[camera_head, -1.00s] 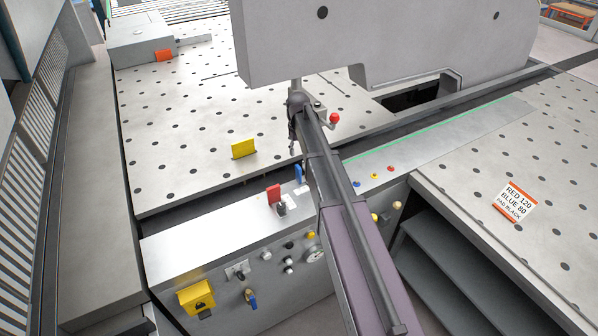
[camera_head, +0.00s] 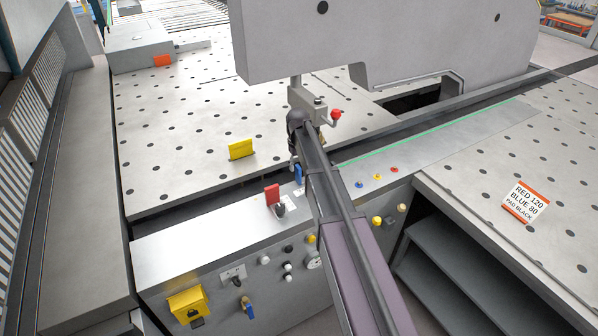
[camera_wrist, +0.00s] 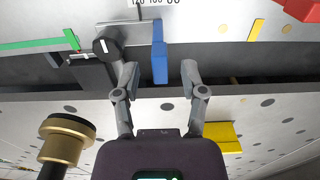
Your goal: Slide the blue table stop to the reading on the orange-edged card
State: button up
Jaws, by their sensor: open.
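The blue table stop (camera_head: 298,173) stands upright at the slot edge, partly behind my arm. In the wrist view, the blue stop (camera_wrist: 159,52) is between the fingertips of my open gripper (camera_wrist: 159,72), with a gap on both sides. My gripper is mostly hidden by my arm in the head view. Scale numbers (camera_wrist: 156,2) 120, 100 and 80 show at the top edge of the wrist view, partly cut off; the stop is below about 100. The orange-edged card (camera_head: 526,202) on the right table reads RED 120, BLUE 80, PAD BLACK.
A red stop (camera_head: 272,194) and black knob (camera_head: 280,210) are close left of the blue stop. A yellow block (camera_head: 240,149) is on the perforated table behind. A red-balled lever (camera_head: 336,113) is near my wrist. The large grey machine head (camera_head: 390,40) overhangs the back.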

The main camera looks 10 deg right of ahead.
jog(key=shift+f+b, duration=0.35)
jog(key=shift+f, duration=0.2)
grip_shut()
